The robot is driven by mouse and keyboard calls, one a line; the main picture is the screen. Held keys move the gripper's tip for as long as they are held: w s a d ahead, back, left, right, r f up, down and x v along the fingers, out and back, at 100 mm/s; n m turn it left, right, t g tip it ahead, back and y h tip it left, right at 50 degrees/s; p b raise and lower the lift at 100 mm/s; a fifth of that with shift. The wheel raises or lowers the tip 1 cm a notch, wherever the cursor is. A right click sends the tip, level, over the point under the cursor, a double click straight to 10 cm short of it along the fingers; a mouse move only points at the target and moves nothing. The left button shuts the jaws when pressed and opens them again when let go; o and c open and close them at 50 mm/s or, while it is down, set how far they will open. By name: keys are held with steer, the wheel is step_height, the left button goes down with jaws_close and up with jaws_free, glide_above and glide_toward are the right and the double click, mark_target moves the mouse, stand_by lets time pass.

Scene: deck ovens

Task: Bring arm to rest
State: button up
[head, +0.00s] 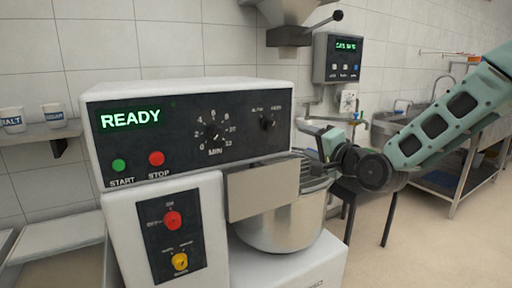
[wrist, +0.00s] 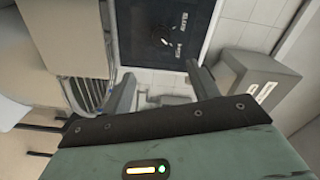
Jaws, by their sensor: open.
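My arm reaches in from the right in the head view, with its pale green links bent at a dark wrist joint. My gripper (head: 318,140) is beside the right end of the mixer's control panel, above the bowl. In the wrist view my gripper (wrist: 163,88) is open, its two fingers apart with nothing between them. The mixer (head: 190,85) has a green READY display (head: 130,119). The dark panel (wrist: 186,22) with a knob (wrist: 163,42) lies beyond the fingertips. Contact between the gripper and the mixer cannot be told.
The steel bowl (head: 280,222) and its flat guard plate (head: 262,188) sit under the panel. A wall control box (head: 338,58) and a steel hopper (head: 290,12) are behind. A metal sink table (head: 440,135) stands at right. Open floor lies at the lower right.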

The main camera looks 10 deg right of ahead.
steer(key=s+a+f+n+g+p, duration=0.2)
steer(key=s+a+f+n+g, duration=0.8)
steer(key=s+a, duration=0.45)
steer(key=s+d+n+g+h+p, duration=0.2)
steer(key=s+n+g+h, duration=0.3)
steer(key=s, duration=1.7)
steer(key=d+n+g, duration=0.1)
steer(key=n+g, duration=0.1)
steer(key=n, duration=0.1)
steer(key=shift+s+r, duration=0.35)
steer(key=shift+s, duration=0.05)
steer(key=shift+a, duration=0.1)
